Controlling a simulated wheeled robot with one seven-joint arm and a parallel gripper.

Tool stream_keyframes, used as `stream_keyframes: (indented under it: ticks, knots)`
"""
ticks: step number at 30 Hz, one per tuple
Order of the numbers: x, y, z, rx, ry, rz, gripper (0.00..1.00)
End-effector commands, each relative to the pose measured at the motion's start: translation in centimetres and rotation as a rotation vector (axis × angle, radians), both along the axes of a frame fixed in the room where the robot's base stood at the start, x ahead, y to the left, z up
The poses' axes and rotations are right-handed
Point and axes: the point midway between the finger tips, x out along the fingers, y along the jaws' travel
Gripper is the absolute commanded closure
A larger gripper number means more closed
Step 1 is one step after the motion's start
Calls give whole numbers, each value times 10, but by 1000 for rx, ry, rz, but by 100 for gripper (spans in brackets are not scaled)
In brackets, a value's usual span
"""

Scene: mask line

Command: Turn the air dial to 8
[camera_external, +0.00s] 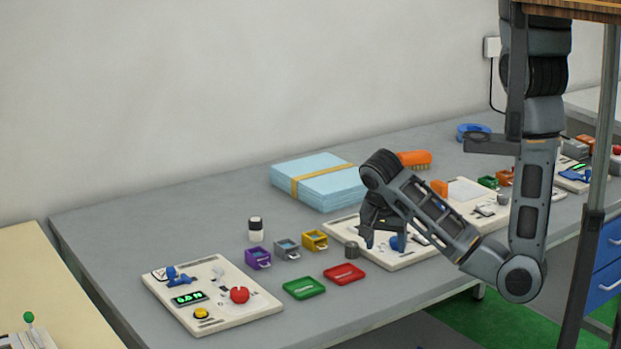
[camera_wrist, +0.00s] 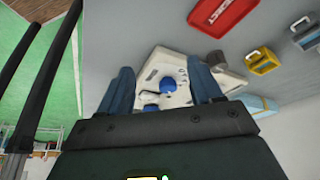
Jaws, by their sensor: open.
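A cream control panel (camera_external: 425,255) lies on the grey table below my gripper (camera_external: 381,238). A blue knob (camera_external: 398,243) stands on it, close to the fingers. In the wrist view the panel (camera_wrist: 182,97) shows between the fingers with a blue knob (camera_wrist: 166,85) and another blue part (camera_wrist: 151,107). I cannot read which is the air dial or where it points. My gripper (camera_wrist: 160,80) is open with nothing between its fingers, which point down at the panel. The gripper body hides the near part of the panel in the wrist view.
A dark cylinder (camera_external: 351,249) stands at the panel's left edge. Red (camera_external: 344,274) and green (camera_external: 304,288) trays and small purple, grey and yellow bins (camera_external: 315,240) lie left of it. A left panel (camera_external: 235,310) has a red knob. Light-blue packs (camera_external: 320,185) lie behind.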

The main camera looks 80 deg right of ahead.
Motion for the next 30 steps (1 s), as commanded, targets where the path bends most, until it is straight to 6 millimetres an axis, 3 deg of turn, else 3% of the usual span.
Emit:
stream_keyframes:
  ticks: [6,26,30]
  knots:
    - [2,16,0,0,1,1,35]
    - [2,18,0,1,0,3,35]
    - [5,30,-8,16,-28,78,35]
